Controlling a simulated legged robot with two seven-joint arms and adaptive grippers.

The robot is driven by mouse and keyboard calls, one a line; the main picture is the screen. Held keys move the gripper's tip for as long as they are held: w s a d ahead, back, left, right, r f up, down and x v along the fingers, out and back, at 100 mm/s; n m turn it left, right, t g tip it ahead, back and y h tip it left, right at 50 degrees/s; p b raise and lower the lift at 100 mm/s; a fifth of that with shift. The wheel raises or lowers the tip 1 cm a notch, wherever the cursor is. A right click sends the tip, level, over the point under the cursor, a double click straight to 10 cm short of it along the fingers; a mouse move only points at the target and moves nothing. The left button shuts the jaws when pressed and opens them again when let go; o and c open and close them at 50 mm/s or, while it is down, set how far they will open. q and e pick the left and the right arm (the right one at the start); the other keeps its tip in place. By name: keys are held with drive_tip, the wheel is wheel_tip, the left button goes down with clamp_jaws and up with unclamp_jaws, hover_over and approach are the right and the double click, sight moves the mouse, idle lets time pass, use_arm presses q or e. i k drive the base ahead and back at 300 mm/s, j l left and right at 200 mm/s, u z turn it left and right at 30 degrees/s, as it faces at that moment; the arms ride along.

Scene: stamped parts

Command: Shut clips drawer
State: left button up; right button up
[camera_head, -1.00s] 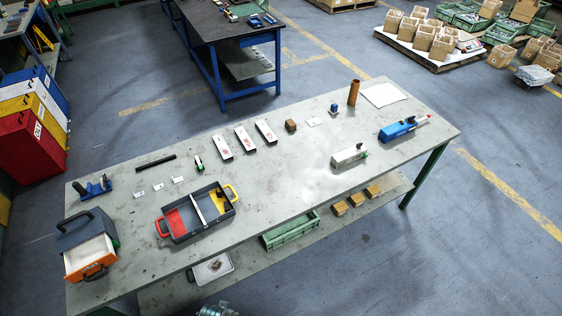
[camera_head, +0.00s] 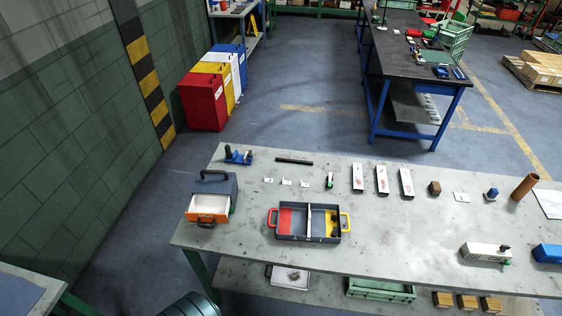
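A small dark grey cabinet (camera_head: 216,186) with a black top handle stands at the left end of the grey workbench (camera_head: 400,250). Its drawer (camera_head: 209,207) has an orange front with a dark handle and is pulled out toward the bench's front edge. The white inside of the drawer shows and looks empty. Whether this is the clips drawer cannot be read from any label. Neither of my grippers is in view.
A tray (camera_head: 308,237) with red and yellow sections sits right of the cabinet. Several white boxes (camera_head: 381,180) lie farther right. A blue-black tool (camera_head: 238,156) lies behind the cabinet. Red, yellow and blue cabinets (camera_head: 203,104) stand on the floor behind. The bench front between drawer and tray is clear.

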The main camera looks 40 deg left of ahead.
sight(213, 208)
drive_tip(key=u, duration=2.2)
drive_tip(key=i, duration=0.2)
